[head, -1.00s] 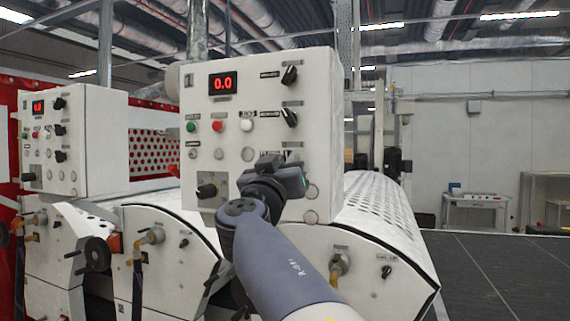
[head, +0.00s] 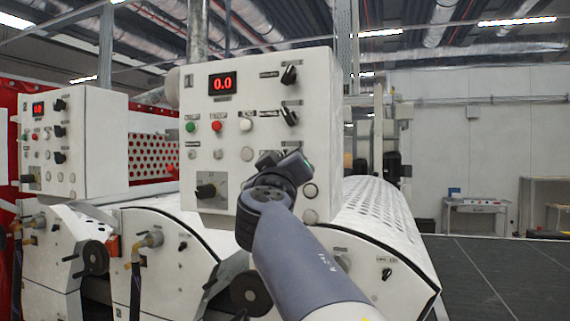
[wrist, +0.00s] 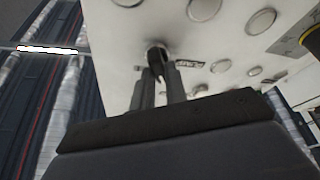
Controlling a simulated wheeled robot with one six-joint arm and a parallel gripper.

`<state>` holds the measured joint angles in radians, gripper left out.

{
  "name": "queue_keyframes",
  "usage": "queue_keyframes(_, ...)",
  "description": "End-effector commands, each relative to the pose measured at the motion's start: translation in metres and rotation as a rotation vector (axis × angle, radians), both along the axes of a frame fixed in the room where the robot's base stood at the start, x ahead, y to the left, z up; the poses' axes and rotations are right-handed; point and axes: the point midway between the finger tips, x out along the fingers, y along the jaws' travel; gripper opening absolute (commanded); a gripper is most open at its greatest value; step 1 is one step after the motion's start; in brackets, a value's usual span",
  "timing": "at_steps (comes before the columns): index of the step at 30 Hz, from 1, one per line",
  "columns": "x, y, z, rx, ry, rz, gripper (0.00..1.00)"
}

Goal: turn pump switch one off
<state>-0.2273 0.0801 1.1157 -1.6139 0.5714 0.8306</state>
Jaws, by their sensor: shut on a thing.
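The control panel marked 1 (head: 225,140) is a white box with a red 0.0 display. Two black rotary switches show on its right side, an upper one (head: 289,75) and a middle one (head: 289,116). My gripper (head: 270,157) is at the panel face below them and hides what lies behind it. In the wrist view, my gripper (wrist: 158,85) has its two fingers on either side of a black switch knob (wrist: 156,58) and is shut on it.
Green (head: 190,127), red (head: 216,126) and white (head: 246,124) buttons sit left of the switches. A black knob (head: 206,191) is at the lower left. A second panel (head: 85,140) stands further left. The perforated roller cover (head: 385,215) is below right.

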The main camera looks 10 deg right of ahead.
Motion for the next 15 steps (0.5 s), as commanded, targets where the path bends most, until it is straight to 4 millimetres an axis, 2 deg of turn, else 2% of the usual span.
queue_keyframes(10, 0.0001, 0.0002, -0.0002, -0.01, 0.006, 0.0, 0.0)
queue_keyframes(11, 0.0001, 0.0002, -0.0002, -0.01, 0.006, 0.0, 0.16)
queue_keyframes(15, 0.0001, 0.0002, -0.0002, -0.009, 0.005, 0.0, 0.27)
